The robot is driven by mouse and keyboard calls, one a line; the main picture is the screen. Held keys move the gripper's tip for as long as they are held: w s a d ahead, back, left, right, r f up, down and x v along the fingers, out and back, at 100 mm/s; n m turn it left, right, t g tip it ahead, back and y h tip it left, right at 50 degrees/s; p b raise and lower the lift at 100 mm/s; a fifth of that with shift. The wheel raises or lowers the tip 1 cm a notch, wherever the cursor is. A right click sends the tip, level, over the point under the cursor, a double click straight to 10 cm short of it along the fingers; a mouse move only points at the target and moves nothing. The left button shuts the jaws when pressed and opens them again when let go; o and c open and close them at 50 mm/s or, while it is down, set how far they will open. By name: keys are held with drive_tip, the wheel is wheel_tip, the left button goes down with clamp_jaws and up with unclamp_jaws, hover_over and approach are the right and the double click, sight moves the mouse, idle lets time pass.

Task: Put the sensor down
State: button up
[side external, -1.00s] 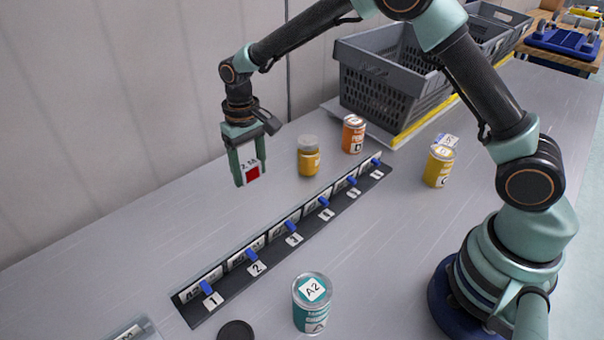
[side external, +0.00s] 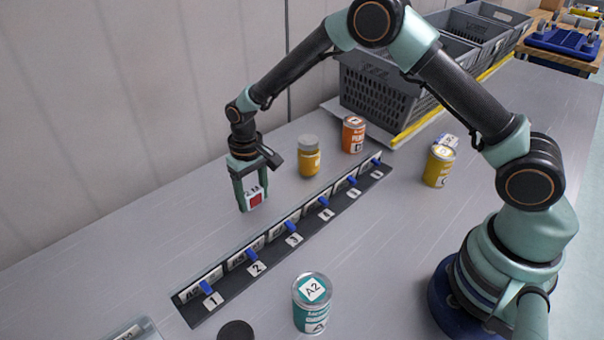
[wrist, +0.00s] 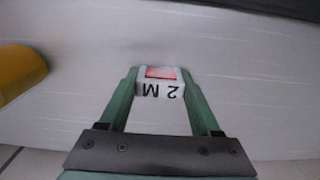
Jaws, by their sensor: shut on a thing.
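The sensor (side external: 255,199) is a small white block with a red face. Its top reads "2 M" in the wrist view (wrist: 159,91). My gripper (side external: 252,200) is shut on it, with one green finger on each side. In the side view the sensor is close above the grey table, behind the numbered rail. I cannot tell whether its underside touches the table.
A black rail (side external: 283,241) with numbered slots and blue tabs runs diagonally in front of my gripper. A yellow jar (side external: 308,161) and an orange can (side external: 353,138) stand behind it. A teal can (side external: 311,306) and a yellow can (side external: 439,168) stand in front. Grey crates (side external: 385,88) are at the back.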

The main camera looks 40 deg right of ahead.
sight(253, 191)
drive_tip(key=o, duration=1.4)
wheel_tip(253, 191, up, 12)
drive_tip(key=s+d+r+t, duration=0.2)
drive_tip(key=s+d+r, duration=0.45)
drive_tip(key=r, duration=0.45)
drive_tip(key=shift+s+d+r+t, duration=0.25)
drive_tip(key=shift+s+d+t, duration=0.5)
drive_tip(key=shift+s, duration=1.4)
drive_tip(key=shift+s+d+r+t, duration=0.4)
drive_tip(key=shift+s+d, duration=0.7)
drive_tip(key=shift+s, duration=1.1)
drive_tip(key=shift+s+d+r+t, duration=0.15)
drive_tip(key=shift+s+d+t, duration=0.65)
drive_tip(key=shift+s, duration=1.35)
drive_tip(key=shift+d, duration=0.1)
